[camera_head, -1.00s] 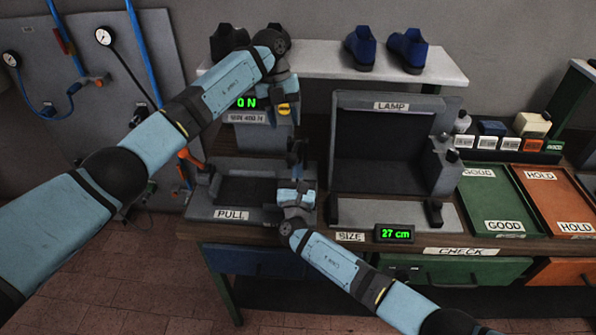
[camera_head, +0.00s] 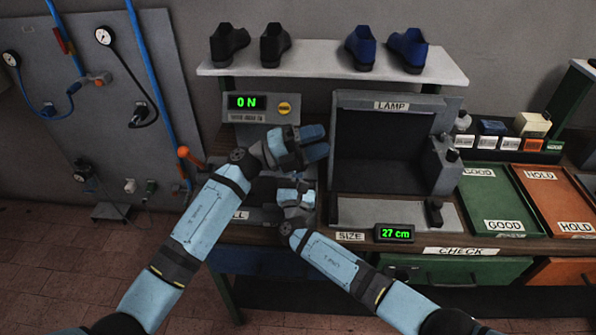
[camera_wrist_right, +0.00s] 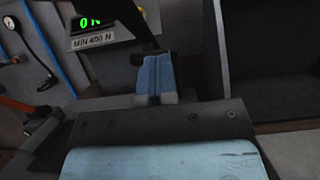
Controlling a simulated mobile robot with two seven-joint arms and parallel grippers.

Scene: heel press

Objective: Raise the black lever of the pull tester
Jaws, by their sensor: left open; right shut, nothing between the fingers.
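The pull tester's grey head (camera_head: 240,114) shows a green "0 N" and a round yellow button. Its bed lies below, largely covered by my arms. My left gripper (camera_head: 318,142) is open and empty in front of the tester, its fingers pointing right towards the lamp box. My right gripper (camera_head: 296,186) is shut and empty low over the bed's right side. In the right wrist view its closed fingers (camera_wrist_right: 157,78) touch or overlap a small dark piece. A slanted dark bar (camera_wrist_right: 128,16) above them may be the black lever; I cannot tell. In the head view the lever is not clearly visible.
The lamp box (camera_head: 385,150) stands close right of both grippers. A size display (camera_head: 394,233) reads 27 cm. A lever with an orange knob (camera_head: 183,152) stands left of the tester. Shoes stand on the white shelf (camera_head: 330,60). Green and orange trays lie far right.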

